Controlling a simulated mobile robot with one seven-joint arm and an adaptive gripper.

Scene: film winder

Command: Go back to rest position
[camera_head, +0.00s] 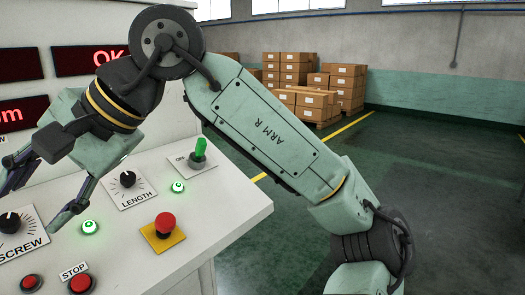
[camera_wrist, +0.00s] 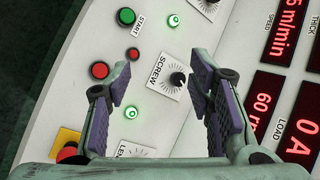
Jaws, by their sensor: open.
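My gripper (camera_head: 40,198) is at the left of the head view, above the sloped white control panel (camera_head: 225,205). Its two fingers are spread apart and hold nothing. They point down toward the area of the black SCREW knob (camera_head: 10,222). In the wrist view, the purple-padded fingers of my gripper (camera_wrist: 160,78) stand on either side of the SCREW knob (camera_wrist: 177,79), which shows in the gap. I cannot tell the exact height of the fingertips over the panel. My arm is bent and reaches in from the right.
The panel has a LENGTH knob (camera_head: 127,179), a green lever (camera_head: 198,150), a red emergency button (camera_head: 165,223) and a STOP button (camera_head: 81,284). Red displays (camera_head: 90,60) stand behind. Cardboard boxes (camera_head: 310,85) are far back. The floor at right is clear.

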